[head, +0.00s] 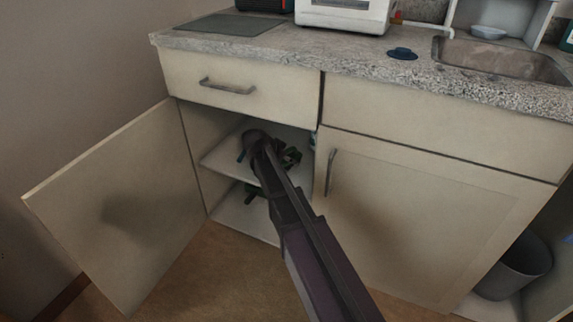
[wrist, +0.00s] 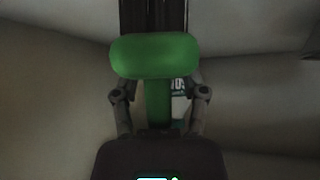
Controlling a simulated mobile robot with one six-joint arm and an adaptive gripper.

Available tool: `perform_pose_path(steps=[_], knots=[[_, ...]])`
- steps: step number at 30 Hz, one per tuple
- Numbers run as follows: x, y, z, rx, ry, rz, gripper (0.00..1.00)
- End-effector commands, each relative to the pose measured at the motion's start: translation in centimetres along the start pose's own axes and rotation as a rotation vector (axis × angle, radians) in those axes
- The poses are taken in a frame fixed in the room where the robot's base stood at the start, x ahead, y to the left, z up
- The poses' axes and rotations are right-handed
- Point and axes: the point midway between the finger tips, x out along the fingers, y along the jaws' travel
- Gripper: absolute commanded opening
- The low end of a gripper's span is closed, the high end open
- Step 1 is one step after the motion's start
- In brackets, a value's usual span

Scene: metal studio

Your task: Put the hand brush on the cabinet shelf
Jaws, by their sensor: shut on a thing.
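The hand brush shows in the wrist view as a green body (wrist: 155,56) with a narrower green stem between the fingers of my gripper (wrist: 160,92). My gripper is shut on it. In the head view, my gripper (head: 282,158) is inside the open left cabinet, near the middle shelf (head: 222,156). Only bits of green show there, and my arm hides most of the brush. I cannot tell whether the brush touches the shelf.
The cabinet door (head: 120,200) stands wide open at the left. A closed drawer (head: 235,88) is above and a closed door (head: 410,215) is to the right. A white item with lettering (wrist: 180,100) shows behind the brush. A bin (head: 515,268) stands at lower right.

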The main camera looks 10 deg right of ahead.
Motion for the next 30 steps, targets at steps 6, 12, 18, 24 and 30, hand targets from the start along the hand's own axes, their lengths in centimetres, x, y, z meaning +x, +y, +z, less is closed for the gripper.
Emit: perform_pose_path(steps=[6, 12, 18, 24, 30], knots=[[0.66, 0.03, 0.6, 0.0, 0.001, 0.0, 0.0], [0.62, 0.05, 0.52, 0.001, 0.001, 0.0, 0.0], [0.83, 0.06, 0.7, 0.001, 0.001, 0.001, 0.0], [0.83, 0.08, 0.67, 0.001, 0.0, 0.001, 0.91], [0.84, 0.09, 0.66, 0.001, 0.0, 0.001, 0.91]])
